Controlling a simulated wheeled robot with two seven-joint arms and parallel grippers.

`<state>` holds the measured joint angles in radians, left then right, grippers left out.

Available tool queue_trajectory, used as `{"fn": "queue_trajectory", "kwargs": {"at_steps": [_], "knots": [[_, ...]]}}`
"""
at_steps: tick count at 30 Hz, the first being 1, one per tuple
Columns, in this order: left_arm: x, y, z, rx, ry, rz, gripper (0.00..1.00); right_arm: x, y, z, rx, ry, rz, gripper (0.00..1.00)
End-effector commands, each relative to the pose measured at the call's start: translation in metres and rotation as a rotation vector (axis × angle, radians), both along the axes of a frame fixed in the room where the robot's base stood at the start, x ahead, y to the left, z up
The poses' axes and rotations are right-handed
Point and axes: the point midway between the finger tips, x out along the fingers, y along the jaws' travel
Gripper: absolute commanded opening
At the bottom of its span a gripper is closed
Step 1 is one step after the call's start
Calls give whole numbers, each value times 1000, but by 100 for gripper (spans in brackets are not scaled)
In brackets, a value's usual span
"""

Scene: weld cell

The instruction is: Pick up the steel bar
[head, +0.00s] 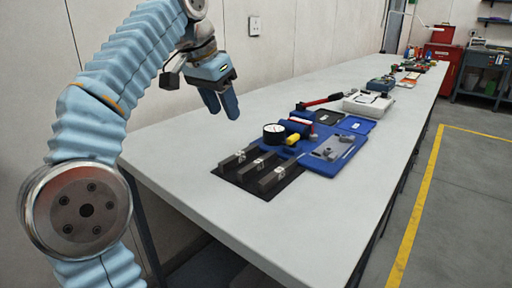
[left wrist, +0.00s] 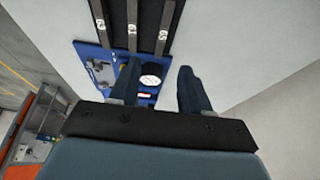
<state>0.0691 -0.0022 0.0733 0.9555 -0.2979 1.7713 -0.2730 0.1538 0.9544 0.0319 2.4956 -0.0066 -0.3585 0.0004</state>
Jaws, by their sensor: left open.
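Three dark steel bars lie side by side on a black mat on the bench: a left bar (head: 236,159), a middle bar (head: 257,166) and a right bar (head: 278,177). My left gripper (head: 221,108) is open and empty, above the bench and behind the bars in the head view. My right gripper is out of view.
A blue tray (head: 345,160) with grey parts, a round black-rimmed gauge (head: 274,134) and a yellow-ended item (head: 293,139) sit just behind the bars. A red-handled tool (head: 322,101) lies farther back. The bench (head: 310,215) is clear in front; a wall stands behind the arm.

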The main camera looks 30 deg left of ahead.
Motion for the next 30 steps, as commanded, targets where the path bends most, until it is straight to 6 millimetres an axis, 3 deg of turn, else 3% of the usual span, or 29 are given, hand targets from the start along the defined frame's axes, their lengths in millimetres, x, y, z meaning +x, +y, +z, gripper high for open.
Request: {"fn": "queue_trajectory", "kwargs": {"at_steps": [5,12,19,24,30], "knots": [[6,0,-18,0,4,0,47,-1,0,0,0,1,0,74],[25,-2,-67,-1,3,1,47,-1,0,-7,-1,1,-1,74],[32,-2,-85,0,1,1,47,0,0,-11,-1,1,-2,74],[34,2,-113,0,4,1,47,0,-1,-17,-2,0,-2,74],[42,1,-132,0,1,0,47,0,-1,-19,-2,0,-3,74]]}}
